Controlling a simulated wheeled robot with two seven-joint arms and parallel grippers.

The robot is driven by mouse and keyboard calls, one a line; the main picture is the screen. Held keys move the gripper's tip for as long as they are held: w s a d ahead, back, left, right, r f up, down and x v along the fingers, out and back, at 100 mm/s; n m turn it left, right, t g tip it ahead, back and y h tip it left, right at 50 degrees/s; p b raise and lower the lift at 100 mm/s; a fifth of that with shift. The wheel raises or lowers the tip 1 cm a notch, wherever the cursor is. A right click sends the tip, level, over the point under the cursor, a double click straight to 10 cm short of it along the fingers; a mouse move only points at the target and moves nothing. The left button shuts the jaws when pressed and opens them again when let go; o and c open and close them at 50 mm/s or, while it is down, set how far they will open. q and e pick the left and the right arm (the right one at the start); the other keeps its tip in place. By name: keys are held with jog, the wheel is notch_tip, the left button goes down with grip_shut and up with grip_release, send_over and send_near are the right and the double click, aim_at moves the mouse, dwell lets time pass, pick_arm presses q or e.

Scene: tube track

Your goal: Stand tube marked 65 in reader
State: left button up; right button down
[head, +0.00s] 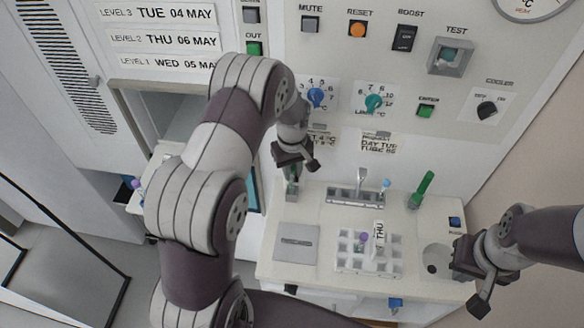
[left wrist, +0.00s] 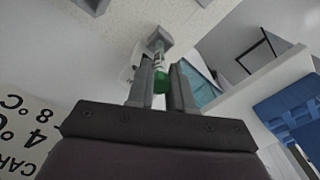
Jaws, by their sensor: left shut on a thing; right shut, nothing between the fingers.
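My left gripper (head: 294,160) is shut on a tube with a green cap (left wrist: 160,82), which shows between its fingers in the left wrist view. The tube's pale body (left wrist: 157,58) points at a small grey block (left wrist: 160,37). In the head view this grey block (head: 291,195) stands on the white bench, right below the left gripper. I cannot tell whether the tube is seated in it, nor read a number on the tube. My right gripper (head: 478,285) is shut and empty at the bench's right edge.
A white rack (head: 352,266) holds a purple-capped tube and a THU tag (head: 379,232). Behind it are a metal rack (head: 340,196), a blue-topped item (head: 386,184) and a tilted green tube (head: 423,187). A grey discard plate (head: 297,243) lies front left. The control panel rises behind.

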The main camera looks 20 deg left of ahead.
pick_arm(q)
jog(key=shift+f, duration=0.15)
jog(key=shift+f+b, duration=0.4)
jog(key=shift+f, duration=0.1)
jog(key=o, duration=0.9)
jog(key=shift+w+r, duration=0.1)
jog(key=shift+r, duration=0.1)
jog(key=r+b, duration=0.3)
jog(key=r, duration=0.9)
jog(key=shift+s+r, duration=0.15)
jog(key=shift+s, duration=0.05)
